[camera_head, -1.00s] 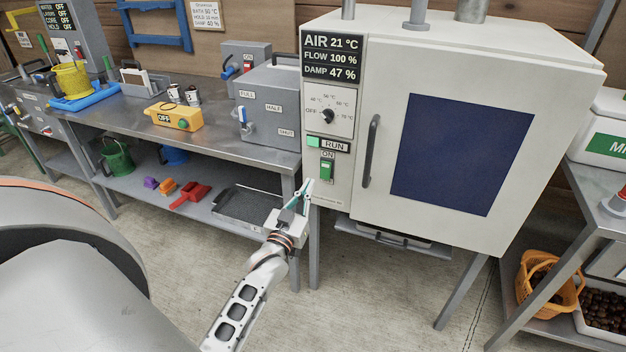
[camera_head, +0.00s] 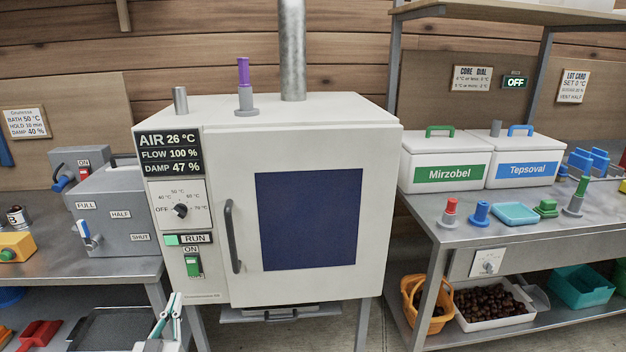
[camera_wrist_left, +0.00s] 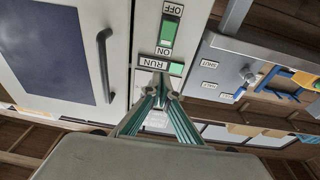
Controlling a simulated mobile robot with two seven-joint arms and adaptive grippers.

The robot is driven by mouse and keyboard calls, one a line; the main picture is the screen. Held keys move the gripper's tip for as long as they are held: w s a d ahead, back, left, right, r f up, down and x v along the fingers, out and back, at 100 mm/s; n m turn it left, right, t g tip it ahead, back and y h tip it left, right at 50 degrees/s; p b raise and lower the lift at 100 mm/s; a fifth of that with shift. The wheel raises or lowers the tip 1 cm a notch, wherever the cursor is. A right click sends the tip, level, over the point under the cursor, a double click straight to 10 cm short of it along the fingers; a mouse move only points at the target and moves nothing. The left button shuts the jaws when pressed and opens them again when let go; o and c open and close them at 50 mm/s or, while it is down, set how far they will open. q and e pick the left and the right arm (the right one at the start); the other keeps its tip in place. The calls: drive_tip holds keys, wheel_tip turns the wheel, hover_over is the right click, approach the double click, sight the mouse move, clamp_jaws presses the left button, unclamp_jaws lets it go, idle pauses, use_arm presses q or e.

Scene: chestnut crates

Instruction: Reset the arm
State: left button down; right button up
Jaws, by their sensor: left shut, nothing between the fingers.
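My left gripper (camera_head: 172,305) shows at the bottom of the head view, in front of and below the control panel of the white drying cabinet (camera_head: 385,180). Its fingers are together and empty. In the left wrist view the green-sided fingers (camera_wrist_left: 161,90) point toward the panel, their tips near the RUN label (camera_wrist_left: 154,64). The green ON switch (camera_head: 194,265) is just above the gripper in the head view and looks apart from it. The RUN lamp (camera_head: 171,240) is green. The cabinet door is shut. My right gripper is out of view.
The grey vent box (camera_head: 140,215) stands on the left bench. The right bench (camera_head: 420,215) holds the Mirzobel box (camera_head: 445,150), the Tepsoval box (camera_head: 530,150) and several coloured pieces. An orange basket (camera_head: 410,290) is on its lower shelf. Floor shows beneath the cabinet.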

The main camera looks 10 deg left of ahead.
use_arm(q)
drive_tip(key=s+d+f+m+g+h, duration=0.3)
drive_tip(key=s+d+f+g, duration=0.1)
drive_tip(key=s+d+f, duration=0.6)
drive_tip(key=s+d+f+m+g+h, duration=0.3)
drive_tip(key=s+d+f, duration=0.7)
drive_tip(key=s, duration=0.5)
drive_tip(key=shift+f+m+g+h+p, duration=0.35)
drive_tip(key=shift+f+g, duration=0.15)
drive_tip(key=shift+g, duration=0.3)
drive_tip(key=shift+d, duration=0.1)
